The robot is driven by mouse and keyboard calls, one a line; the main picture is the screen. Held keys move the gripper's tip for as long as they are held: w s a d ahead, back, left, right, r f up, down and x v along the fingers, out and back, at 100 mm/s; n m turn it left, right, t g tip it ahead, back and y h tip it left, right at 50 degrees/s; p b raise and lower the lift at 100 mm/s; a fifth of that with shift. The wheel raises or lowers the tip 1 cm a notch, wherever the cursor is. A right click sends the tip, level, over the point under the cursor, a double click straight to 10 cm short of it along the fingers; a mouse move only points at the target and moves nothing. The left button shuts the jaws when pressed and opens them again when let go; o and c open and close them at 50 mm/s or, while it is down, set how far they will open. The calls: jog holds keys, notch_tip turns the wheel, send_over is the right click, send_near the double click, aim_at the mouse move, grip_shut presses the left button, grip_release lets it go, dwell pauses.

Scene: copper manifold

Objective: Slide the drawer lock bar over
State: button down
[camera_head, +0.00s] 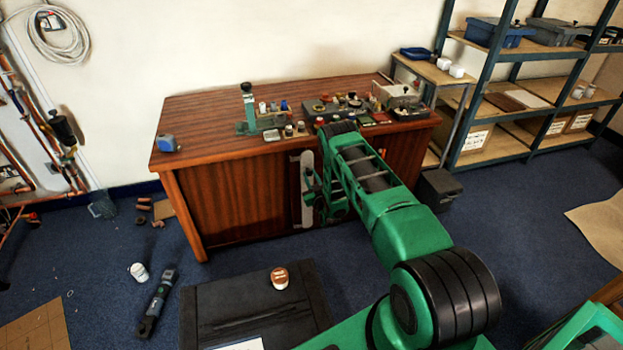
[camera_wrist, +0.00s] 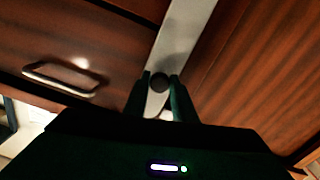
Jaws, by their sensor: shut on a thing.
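The drawer lock bar is a pale metal strip (camera_head: 307,190) that stands upright on the front of the wooden desk (camera_head: 235,195). It also shows in the wrist view (camera_wrist: 188,32), running from the top edge down to my gripper. My gripper (camera_wrist: 160,84) is shut on a dark round knob (camera_wrist: 159,82) on the bar, with one finger on each side. In the head view my green arm reaches to the desk front and hides part of it. A drawer with a metal handle (camera_wrist: 62,78) is left of the bar in the wrist view.
The desk top holds a green fixture (camera_head: 248,112), a blue tape measure (camera_head: 167,143) and several small parts. A black bin (camera_head: 437,188) stands right of the desk.

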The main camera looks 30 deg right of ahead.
jog(key=c, duration=1.5)
grip_release()
jog(key=shift+d, duration=0.4)
jog(key=shift+o, duration=0.2)
jog(key=shift+a, duration=0.15)
jog(key=shift+s, duration=0.15)
jog(key=shift+s+a, duration=0.15)
jog(key=shift+s, duration=0.15)
jog(key=s+a, duration=0.2)
jog(key=s, duration=0.7)
jog(key=shift+s, duration=0.35)
jog(key=shift+d, duration=0.1)
